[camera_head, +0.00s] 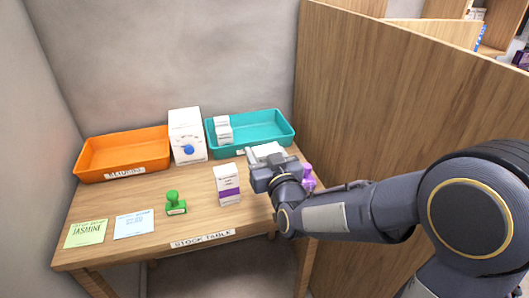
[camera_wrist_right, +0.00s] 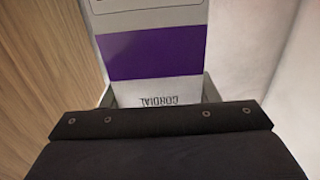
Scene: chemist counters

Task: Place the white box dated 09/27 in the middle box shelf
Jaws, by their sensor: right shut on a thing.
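My right gripper (camera_head: 266,160) is over the right part of the stock table, shut on a white box with a purple band (camera_wrist_right: 152,52). In the right wrist view, upside-down lettering like "CORDIAL" shows below the band. In the head view the gripper mostly hides this held box (camera_head: 267,149). A second white box with a purple band (camera_head: 227,184) stands upright on the table, left of my gripper. I cannot read a date on either box. I cannot tell which shelf is the middle box shelf; wooden shelving (camera_head: 449,10) shows partly at the top right. My left gripper is out of view.
The stock table (camera_head: 150,200) holds an orange tray (camera_head: 123,150), a teal tray (camera_head: 283,127) with small white boxes, a tall white carton (camera_head: 186,124), a green stamp (camera_head: 175,206), notes (camera_head: 134,224) and a purple object (camera_head: 308,180). A wooden partition (camera_head: 390,100) rises on the right.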

